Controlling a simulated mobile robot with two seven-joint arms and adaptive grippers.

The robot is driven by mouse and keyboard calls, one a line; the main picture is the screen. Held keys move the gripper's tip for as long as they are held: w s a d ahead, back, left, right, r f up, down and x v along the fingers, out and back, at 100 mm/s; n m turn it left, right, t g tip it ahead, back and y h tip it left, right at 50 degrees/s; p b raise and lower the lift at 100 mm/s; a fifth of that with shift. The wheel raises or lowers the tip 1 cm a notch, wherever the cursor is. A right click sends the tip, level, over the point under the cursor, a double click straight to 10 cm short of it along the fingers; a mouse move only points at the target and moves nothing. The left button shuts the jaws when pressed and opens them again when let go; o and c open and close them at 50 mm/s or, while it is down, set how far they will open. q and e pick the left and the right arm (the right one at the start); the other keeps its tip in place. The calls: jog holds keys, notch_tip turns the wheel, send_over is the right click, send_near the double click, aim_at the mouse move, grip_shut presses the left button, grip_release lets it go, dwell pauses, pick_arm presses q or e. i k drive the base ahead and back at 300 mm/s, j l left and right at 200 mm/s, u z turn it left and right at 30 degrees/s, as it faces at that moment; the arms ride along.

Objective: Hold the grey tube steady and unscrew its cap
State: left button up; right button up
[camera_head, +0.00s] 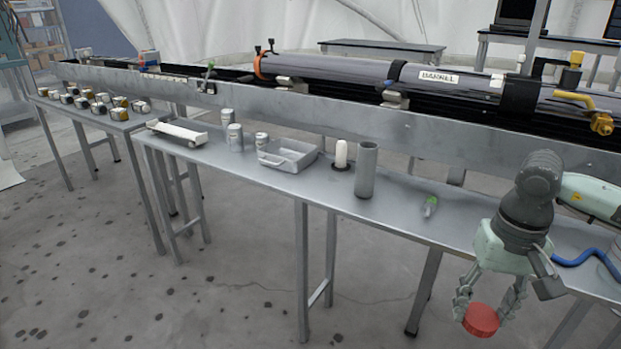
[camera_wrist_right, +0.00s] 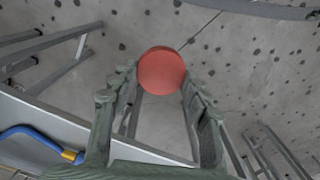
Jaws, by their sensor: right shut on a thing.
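The grey tube (camera_head: 367,170) stands upright on the metal bench, and no cap shows on its top. My right gripper (camera_head: 483,308) is shut on a round red cap (camera_head: 482,320) and holds it out past the front edge of the bench, over the floor, well to the right of the tube. In the right wrist view the red cap (camera_wrist_right: 161,70) sits between the two fingertips of the right gripper (camera_wrist_right: 160,85). My left gripper is not in view, and nothing holds the tube.
A long barrel (camera_head: 330,70) lies behind. A blue hose (camera_head: 580,258) lies at right.

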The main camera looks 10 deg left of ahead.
aim_at(367, 151)
jog(key=i+j, duration=0.1)
jog(key=j, duration=0.7)
jog(key=i+j, duration=0.3)
jog(key=i+j+z, duration=0.15)
jog(key=j, duration=0.4)
jog(key=i, duration=0.8)
